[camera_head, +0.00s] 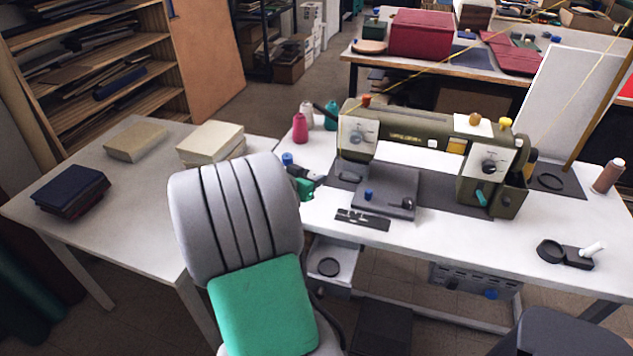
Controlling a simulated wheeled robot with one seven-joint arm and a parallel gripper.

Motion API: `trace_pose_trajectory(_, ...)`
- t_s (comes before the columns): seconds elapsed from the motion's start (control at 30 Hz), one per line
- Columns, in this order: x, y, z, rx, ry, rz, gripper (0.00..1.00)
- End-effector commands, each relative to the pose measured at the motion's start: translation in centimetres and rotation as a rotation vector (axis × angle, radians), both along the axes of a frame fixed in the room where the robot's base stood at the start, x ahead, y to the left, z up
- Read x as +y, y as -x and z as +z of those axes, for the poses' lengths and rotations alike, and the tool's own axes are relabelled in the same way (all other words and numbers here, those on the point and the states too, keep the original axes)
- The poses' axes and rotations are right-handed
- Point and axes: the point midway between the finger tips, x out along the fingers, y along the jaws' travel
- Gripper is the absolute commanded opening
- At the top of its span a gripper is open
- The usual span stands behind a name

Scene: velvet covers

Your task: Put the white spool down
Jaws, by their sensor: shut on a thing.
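A white cone-shaped spool (307,111) stands at the back left of the white sewing table (425,235), behind a pink spool (300,128) and beside a teal one (331,116). A small white cylinder (593,249) sits tilted on a black block near the table's right front edge. I cannot tell whether either white thing is the task's spool.
An olive sewing machine (420,140) fills the middle of the table. A brown spool (608,176) stands at the right edge. The white tabletop is bare at front centre-right.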

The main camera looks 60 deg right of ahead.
Motion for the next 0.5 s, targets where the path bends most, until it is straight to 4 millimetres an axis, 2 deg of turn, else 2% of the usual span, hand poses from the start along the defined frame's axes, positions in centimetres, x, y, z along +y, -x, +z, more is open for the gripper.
trace_pose_trajectory(0.1, -3.5, 0.0, -1.6, 0.003, -0.003, -0.005, 0.0)
trace_pose_trajectory(0.2, -5.5, -0.1, -4.1, 0.005, -0.006, -0.001, 0.0)
trace_pose_trajectory(0.3, -7.1, -0.3, -5.9, 0.003, -0.003, 0.0, 0.0)
trace_pose_trajectory(0.5, -8.8, -0.4, -8.1, 0.003, -0.003, 0.001, 0.0)
